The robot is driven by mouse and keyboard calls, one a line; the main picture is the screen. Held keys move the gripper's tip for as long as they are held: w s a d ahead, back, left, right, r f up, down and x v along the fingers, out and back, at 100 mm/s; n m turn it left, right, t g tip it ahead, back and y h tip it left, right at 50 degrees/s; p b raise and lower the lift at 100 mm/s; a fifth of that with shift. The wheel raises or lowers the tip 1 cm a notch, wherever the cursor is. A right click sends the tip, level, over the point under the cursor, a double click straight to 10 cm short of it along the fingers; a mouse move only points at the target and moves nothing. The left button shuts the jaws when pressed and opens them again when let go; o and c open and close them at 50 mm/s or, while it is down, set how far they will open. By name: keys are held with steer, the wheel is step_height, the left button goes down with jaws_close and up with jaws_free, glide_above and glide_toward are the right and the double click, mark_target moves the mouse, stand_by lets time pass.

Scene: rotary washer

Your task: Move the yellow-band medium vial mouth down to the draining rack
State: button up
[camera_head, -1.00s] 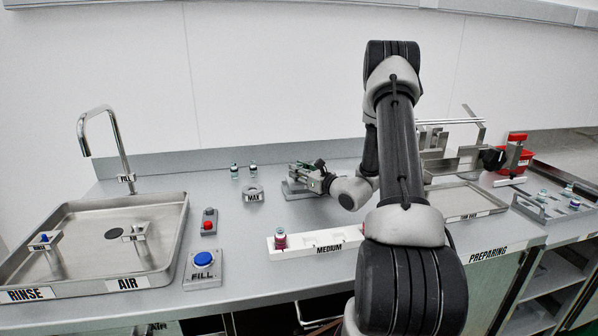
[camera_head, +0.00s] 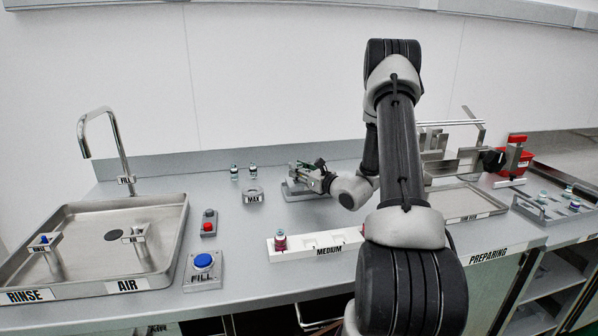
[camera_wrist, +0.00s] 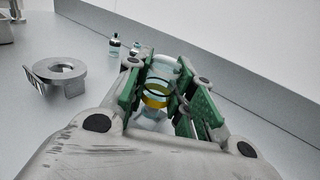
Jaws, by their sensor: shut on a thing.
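My gripper (camera_head: 318,178) is over the back middle of the counter, above a small metal stand (camera_head: 296,191). In the wrist view my gripper (camera_wrist: 160,88) has its green-padded fingers shut on the clear yellow-band vial (camera_wrist: 157,98). The yellow band shows between the fingers. The head view does not show the vial clearly, and I cannot tell whether it touches the stand or which way its mouth points. I cannot tell for sure which fixture is the draining rack.
A MAX ring holder (camera_head: 253,195) and two small vials (camera_head: 243,172) stand left of my gripper. In front is the white MEDIUM rack (camera_head: 345,248) with a red-banded vial (camera_head: 280,240). The sink (camera_head: 160,255) is left; a tray of vials (camera_head: 530,212) is right.

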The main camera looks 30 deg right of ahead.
steer(key=shift+f, duration=0.85)
stand_by(0.7)
steer(key=o, duration=0.9)
steer(key=shift+o, duration=0.3)
steer(key=shift+o, duration=1.3)
steer(key=shift+v, duration=3.5)
